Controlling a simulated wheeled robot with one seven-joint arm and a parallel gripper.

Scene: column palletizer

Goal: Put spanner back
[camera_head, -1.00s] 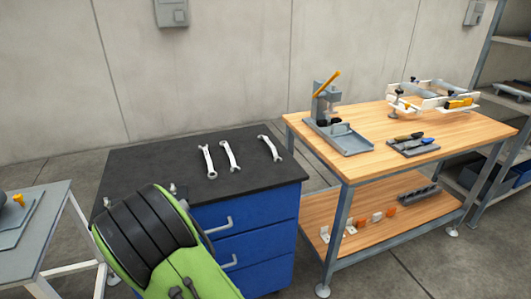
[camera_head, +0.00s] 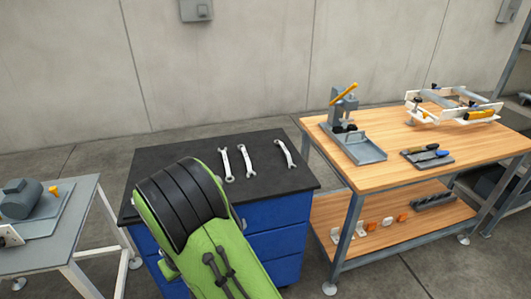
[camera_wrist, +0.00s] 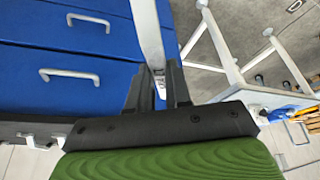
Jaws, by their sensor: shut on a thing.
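Three silver spanners lie spaced apart on the black top of the blue drawer cabinet (camera_head: 262,178): a left one (camera_head: 226,165), a middle one (camera_head: 246,161) and a right one (camera_head: 285,153). In the wrist view my gripper (camera_wrist: 159,85) is shut on another silver spanner (camera_wrist: 148,35), which extends from between the dark fingers to the top edge of the picture. Its far end is out of view. Blue drawer fronts with grey handles (camera_wrist: 69,75) lie to the left of it. In the head view my green and black arm hides the gripper and the cabinet's left front.
A wooden workbench (camera_head: 390,165) stands right of the cabinet, with a lever press (camera_head: 343,107), a small tool tray (camera_head: 427,158) and a white frame fixture (camera_head: 455,105). At the left is a grey table (camera_head: 70,215) with a motor-like part (camera_head: 20,200). Bare floor separates them.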

